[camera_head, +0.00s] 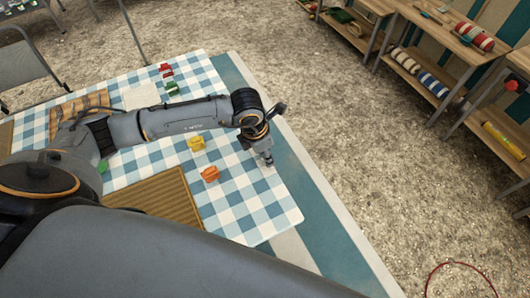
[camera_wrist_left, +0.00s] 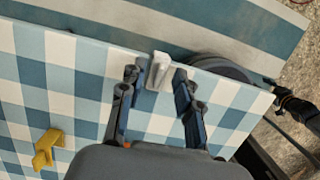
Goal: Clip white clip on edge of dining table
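The white clip (camera_wrist_left: 158,70) is at the edge of the checkered dining table (camera_wrist_left: 90,92) in the left wrist view. Its near part lies over the cloth and its far end reaches the rim. Whether its jaws grip the edge cannot be made out. My left gripper (camera_wrist_left: 156,80) has its fingers on either side of the clip, with narrow gaps showing, so it looks open around it. In the head view my left gripper (camera_head: 268,158) is over the right part of the table (camera_head: 262,215); the clip is too small to tell there. My right gripper is not in view.
A yellow clip (camera_head: 196,143), an orange clip (camera_head: 210,174), a red clip (camera_head: 166,70) and a green clip (camera_head: 172,89) are on the table. A brown woven mat (camera_head: 160,200) lies near my arm. Wooden shelves (camera_head: 440,70) stand across open gravel (camera_head: 330,110).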

